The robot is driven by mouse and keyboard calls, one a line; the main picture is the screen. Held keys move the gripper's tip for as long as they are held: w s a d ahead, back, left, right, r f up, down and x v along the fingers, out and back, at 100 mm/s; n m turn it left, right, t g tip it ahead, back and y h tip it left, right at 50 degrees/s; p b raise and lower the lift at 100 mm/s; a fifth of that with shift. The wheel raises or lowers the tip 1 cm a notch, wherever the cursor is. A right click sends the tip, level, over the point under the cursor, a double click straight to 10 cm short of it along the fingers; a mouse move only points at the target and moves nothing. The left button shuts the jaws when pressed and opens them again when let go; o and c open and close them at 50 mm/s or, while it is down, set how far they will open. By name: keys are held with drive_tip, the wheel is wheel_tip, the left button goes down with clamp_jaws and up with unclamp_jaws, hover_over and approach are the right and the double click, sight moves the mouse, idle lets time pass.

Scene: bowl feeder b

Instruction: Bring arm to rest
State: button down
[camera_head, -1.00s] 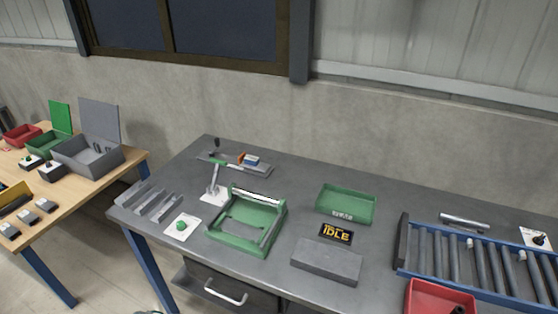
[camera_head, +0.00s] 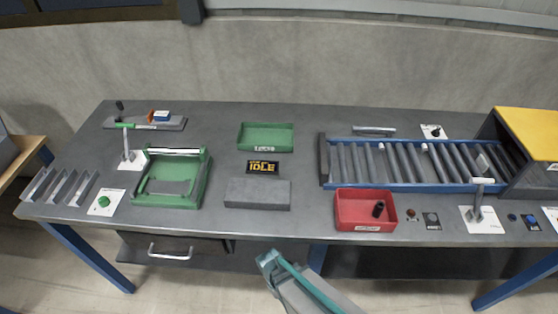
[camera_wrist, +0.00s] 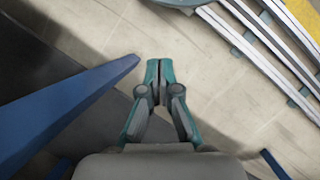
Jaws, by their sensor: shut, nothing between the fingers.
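My gripper (camera_wrist: 159,65) shows in the wrist view with its two teal-tipped fingers together and nothing between them. It points down over bare floor. Part of my arm shows at the bottom centre of the head view, in front of the table's front edge and apart from the things on the table. The gripper fingers cannot be made out clearly in the head view.
The grey table (camera_head: 310,118) holds a green frame fixture (camera_head: 203,180), a green tray (camera_head: 266,137), a grey block (camera_head: 257,194), a red bin (camera_head: 345,212) and a roller conveyor (camera_head: 400,187). A blue table leg (camera_wrist: 60,110) is left of my gripper.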

drive_tip(key=s+d+f+m+g+y, duration=0.2)
drive_tip(key=s+d+m, duration=0.4)
drive_tip(key=s+d, duration=0.4)
drive_tip(key=shift+d+f+m+g+y, duration=0.25)
drive_tip(key=shift+d+m+g+y, duration=0.35)
drive_tip(key=shift+d, duration=1.65)
